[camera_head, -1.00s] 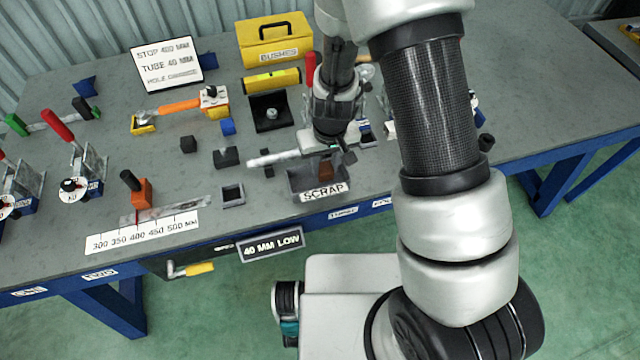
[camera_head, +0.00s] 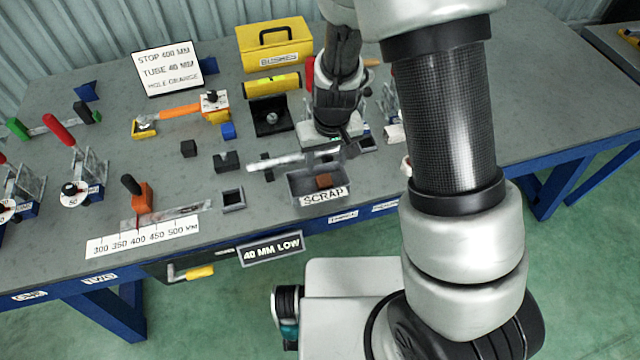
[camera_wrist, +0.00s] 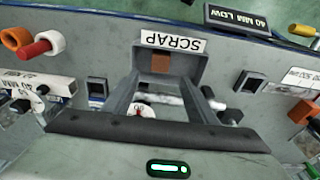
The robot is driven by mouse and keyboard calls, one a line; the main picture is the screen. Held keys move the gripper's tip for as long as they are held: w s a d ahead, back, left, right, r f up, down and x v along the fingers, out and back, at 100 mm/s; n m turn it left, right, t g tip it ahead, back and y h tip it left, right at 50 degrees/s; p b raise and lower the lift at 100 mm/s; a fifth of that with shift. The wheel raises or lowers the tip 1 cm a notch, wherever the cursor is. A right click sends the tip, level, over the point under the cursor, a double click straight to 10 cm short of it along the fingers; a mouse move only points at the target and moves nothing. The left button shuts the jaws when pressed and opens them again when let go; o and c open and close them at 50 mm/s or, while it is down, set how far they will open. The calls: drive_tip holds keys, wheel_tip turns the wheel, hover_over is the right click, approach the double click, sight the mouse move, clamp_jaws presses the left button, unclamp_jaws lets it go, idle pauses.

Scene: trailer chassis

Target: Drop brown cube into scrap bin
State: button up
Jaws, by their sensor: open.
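The brown cube (camera_head: 324,181) lies inside the grey scrap bin (camera_head: 300,188), by the wall with the SCRAP label. In the wrist view the cube (camera_wrist: 160,63) also shows inside the bin (camera_wrist: 198,68), beyond my fingertips. My gripper (camera_head: 325,157) is above the bench at the back side of the bin. In the wrist view my gripper (camera_wrist: 162,88) has its two fingers spread apart, with no cube between them. The fingers hide part of the bin's near side.
A small dark square holder (camera_head: 232,198) stands left of the bin. A yellow BUSHES box (camera_head: 274,46) stands behind. The bench's front edge, with a 40 MM LOW sign (camera_head: 271,248), is close to the bin.

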wheel_tip(320, 180, up, 13)
drive_tip(key=s+p, duration=0.1)
drive_tip(key=s, duration=0.1)
drive_tip(key=shift+d+f, duration=0.2)
drive_tip(key=shift+d, duration=0.1)
drive_tip(key=shift+w, duration=0.1)
